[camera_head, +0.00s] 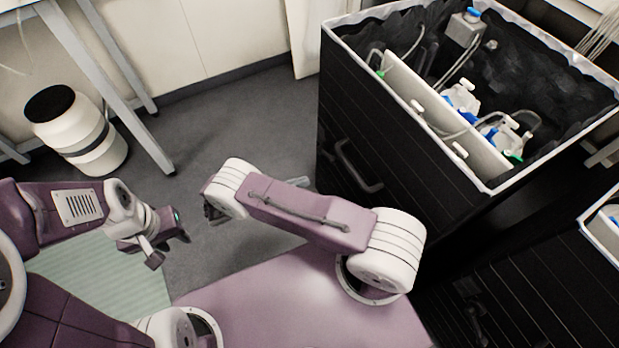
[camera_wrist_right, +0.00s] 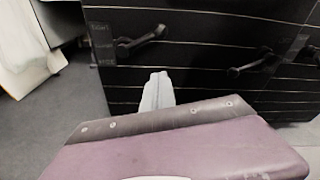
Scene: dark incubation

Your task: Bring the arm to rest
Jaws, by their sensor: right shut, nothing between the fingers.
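My right arm (camera_head: 310,215) is folded in front of the black cabinet in the head view, its purple link lying across the middle. My right gripper (camera_wrist_right: 157,90) shows in the right wrist view as pale grey fingers, shut and empty, pointing toward the dark cabinet front. In the head view only a small pale tip shows behind the arm; the rest is hidden. My left gripper (camera_head: 153,245) is at the left over the floor, apart from everything. Its fingers are too small to tell whether they are open.
A black cabinet (camera_head: 385,180) with drawer handles stands close to the right arm. Its open, lined top holds tubing and bottles (camera_head: 462,98) with blue caps. A second dark cabinet is at the lower right. A white drum (camera_head: 78,130) stands beside table legs. Grey floor (camera_head: 225,125) between is clear.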

